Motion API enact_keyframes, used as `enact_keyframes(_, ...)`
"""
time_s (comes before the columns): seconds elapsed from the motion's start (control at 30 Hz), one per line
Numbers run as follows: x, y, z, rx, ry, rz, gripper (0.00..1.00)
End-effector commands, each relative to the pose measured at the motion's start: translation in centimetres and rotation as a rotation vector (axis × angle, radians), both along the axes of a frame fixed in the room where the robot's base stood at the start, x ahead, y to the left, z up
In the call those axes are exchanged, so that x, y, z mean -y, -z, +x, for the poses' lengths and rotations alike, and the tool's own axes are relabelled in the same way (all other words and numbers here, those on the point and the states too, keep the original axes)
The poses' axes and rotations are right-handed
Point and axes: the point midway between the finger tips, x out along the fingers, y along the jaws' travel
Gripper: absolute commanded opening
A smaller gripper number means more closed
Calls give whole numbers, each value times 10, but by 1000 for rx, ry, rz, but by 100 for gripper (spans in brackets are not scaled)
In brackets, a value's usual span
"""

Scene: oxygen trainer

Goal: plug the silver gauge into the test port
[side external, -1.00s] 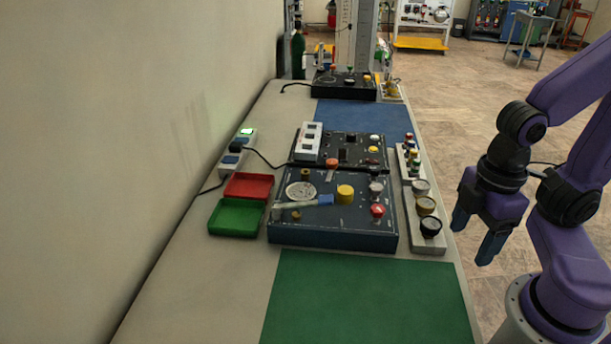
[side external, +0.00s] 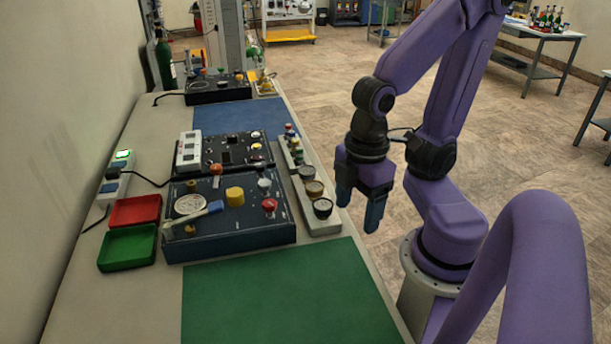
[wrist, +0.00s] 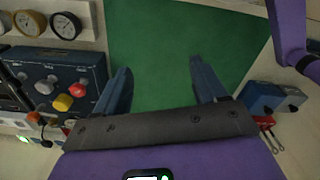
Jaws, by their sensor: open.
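Three round gauges stand in a row on a pale strip at the table's right edge. The farthest, pale-rimmed silver gauge (side external: 305,172) is upright in its place. A brass-coloured gauge (side external: 314,188) and a black gauge (side external: 322,208) stand nearer. In the wrist view the black gauge (wrist: 65,25) and brass gauge (wrist: 30,22) show at top left; the silver one is cut by the edge. My gripper (side external: 358,212) is open and empty, right of the gauges, beyond the table edge. Its spread fingers (wrist: 160,68) also show in the wrist view. I cannot identify the test port on the dark-blue panel (side external: 245,242).
Red (side external: 135,210) and green (side external: 127,248) trays lie left. A green mat (side external: 290,295) is clear in front. A second black panel (side external: 222,152) stands behind.

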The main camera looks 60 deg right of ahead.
Motion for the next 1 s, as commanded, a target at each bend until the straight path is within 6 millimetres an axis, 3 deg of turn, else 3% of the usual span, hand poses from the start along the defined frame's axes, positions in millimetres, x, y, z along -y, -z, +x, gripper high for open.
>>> enact_keyframes(0.17,0,0,0,0,0,0,71)
enact_keyframes(0.2,0,0,0,0,0,0,81)
enact_keyframes(0.23,0,0,0,0,0,0,84)
enact_keyframes(0.57,0,-1,3,0,-8,0,84)
enact_keyframes(0.77,1,-6,37,4,-107,-8,84)
enact_keyframes(1.0,19,-14,101,9,-316,-20,84)
